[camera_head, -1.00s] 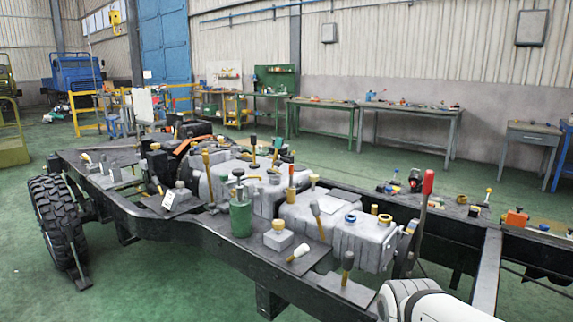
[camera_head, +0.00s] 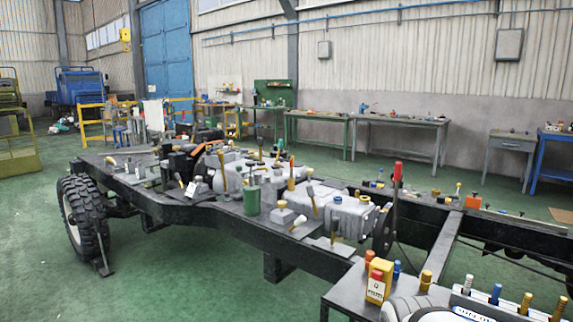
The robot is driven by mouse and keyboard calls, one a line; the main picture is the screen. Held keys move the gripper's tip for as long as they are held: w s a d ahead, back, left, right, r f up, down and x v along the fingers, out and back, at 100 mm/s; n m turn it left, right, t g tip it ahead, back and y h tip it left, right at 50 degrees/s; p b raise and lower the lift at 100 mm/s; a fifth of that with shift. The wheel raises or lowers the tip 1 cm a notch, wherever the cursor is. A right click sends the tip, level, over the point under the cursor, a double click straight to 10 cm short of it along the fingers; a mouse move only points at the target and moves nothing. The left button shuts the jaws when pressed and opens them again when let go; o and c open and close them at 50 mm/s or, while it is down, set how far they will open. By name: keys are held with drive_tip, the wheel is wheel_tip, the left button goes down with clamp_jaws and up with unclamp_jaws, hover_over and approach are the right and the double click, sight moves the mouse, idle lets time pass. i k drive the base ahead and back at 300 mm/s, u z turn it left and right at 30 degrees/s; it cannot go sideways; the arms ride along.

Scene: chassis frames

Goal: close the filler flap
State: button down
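I cannot pick out a filler flap for certain in the head view. The black truck chassis (camera_head: 225,227) crosses the view and carries grey housings (camera_head: 350,217) with several small caps, knobs and levers. A green cylinder (camera_head: 251,200) stands on its near side, and a red-topped lever (camera_head: 397,172) stands upright at the right of the housings. My gripper is not visible; only a white rounded part, probably of my arm, shows at the bottom right edge.
Workbenches (camera_head: 400,124) line the back wall. Green floor (camera_head: 190,285) is clear at the front left.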

sight(281, 160)
drive_tip(key=u, duration=0.45)
drive_tip(key=i, duration=0.85)
drive_tip(key=z, duration=0.05)
